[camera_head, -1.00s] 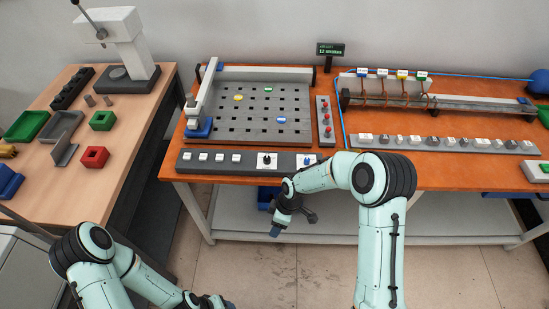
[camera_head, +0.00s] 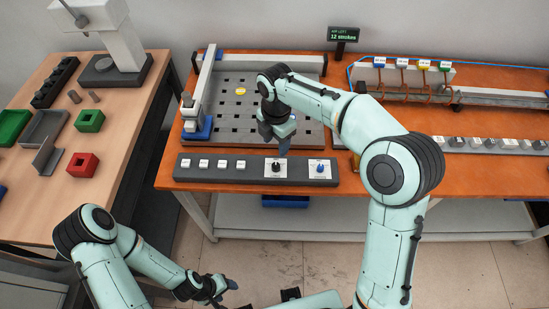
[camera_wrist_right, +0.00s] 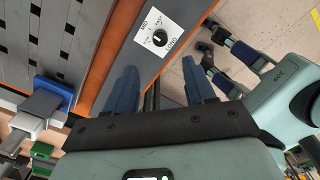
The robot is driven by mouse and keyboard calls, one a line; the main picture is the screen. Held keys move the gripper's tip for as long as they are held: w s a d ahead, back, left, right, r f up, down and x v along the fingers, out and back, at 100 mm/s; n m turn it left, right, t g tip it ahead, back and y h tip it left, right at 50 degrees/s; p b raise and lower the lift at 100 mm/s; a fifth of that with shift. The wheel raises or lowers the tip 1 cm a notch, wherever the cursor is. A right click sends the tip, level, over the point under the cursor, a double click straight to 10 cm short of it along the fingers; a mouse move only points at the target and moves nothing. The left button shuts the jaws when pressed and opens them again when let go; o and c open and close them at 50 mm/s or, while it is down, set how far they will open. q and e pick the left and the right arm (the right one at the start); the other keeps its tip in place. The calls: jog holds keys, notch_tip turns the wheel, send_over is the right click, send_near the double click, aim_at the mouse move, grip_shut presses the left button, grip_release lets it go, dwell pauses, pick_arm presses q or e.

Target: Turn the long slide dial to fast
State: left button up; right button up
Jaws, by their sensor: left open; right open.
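The control panel (camera_head: 225,168) is a grey strip along the front of the orange bench. It carries a black dial (camera_head: 276,167) on a white label and, right of it, a blue dial (camera_head: 320,168). My left gripper (camera_head: 222,288) is open and empty, low in front of the bench.
Several white buttons (camera_head: 222,164) line the panel's left part. A slotted grey board (camera_head: 232,108) with a yellow disc (camera_head: 241,92) lies behind it. A small display (camera_head: 343,35) stands at the back. A wooden table (camera_head: 120,119) with trays and blocks is at left.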

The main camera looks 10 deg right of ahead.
aim_at(276, 165)
notch_tip(276, 165, down, 10)
jog(key=shift+f+b, duration=0.1)
jog(key=shift+b, duration=0.45)
pick_arm(q)
jog(key=shift+s+f, duration=0.6)
jog(key=shift+f, duration=0.3)
pick_arm(e)
jog(key=shift+f, duration=0.65)
grip_shut()
